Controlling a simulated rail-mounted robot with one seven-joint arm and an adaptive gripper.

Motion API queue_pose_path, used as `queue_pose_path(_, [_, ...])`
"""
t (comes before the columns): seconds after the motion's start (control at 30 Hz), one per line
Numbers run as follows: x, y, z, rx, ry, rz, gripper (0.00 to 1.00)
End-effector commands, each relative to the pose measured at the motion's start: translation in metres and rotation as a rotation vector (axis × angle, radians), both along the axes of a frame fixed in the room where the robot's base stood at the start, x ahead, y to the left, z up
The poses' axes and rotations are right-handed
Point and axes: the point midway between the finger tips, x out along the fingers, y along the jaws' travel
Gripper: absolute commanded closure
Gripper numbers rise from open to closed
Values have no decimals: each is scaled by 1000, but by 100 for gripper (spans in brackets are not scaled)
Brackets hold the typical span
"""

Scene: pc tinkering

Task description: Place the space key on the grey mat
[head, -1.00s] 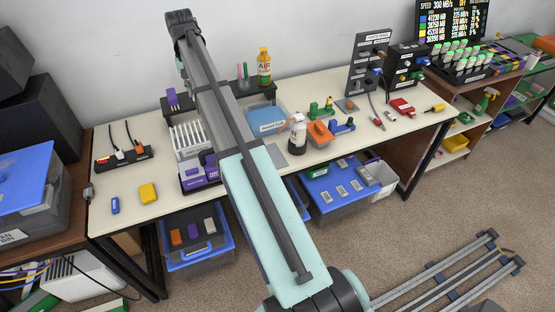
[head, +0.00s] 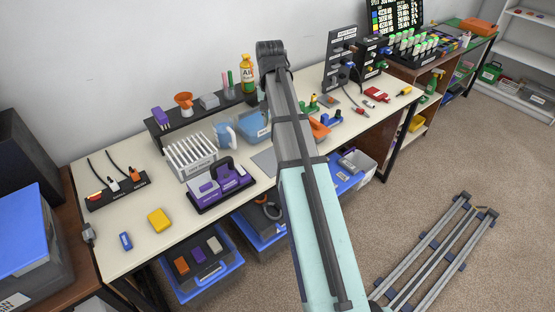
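The grey mat (head: 264,161) lies flat on the cream workbench (head: 120,240), just left of my arm, which hides part of it. I see nothing lying on its visible part. I cannot make out a space key for sure in this view.
A white slotted rack (head: 190,156) and a blue jug (head: 225,133) stand behind the tray. A yellow block (head: 159,220) and a blue block (head: 125,240) lie at the left. A dark shelf with an orange funnel (head: 184,101) and a bottle (head: 249,74) runs along the wall.

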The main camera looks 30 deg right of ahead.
Motion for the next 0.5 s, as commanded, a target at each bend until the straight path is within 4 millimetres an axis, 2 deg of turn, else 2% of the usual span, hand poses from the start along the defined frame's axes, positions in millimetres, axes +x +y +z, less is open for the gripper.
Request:
queue_pose_path(0.3, [-2, 0, -77, 1, 3, 1, 92])
queue_pose_path(0.5, [-1, 0, -118, 1, 3, 1, 92])
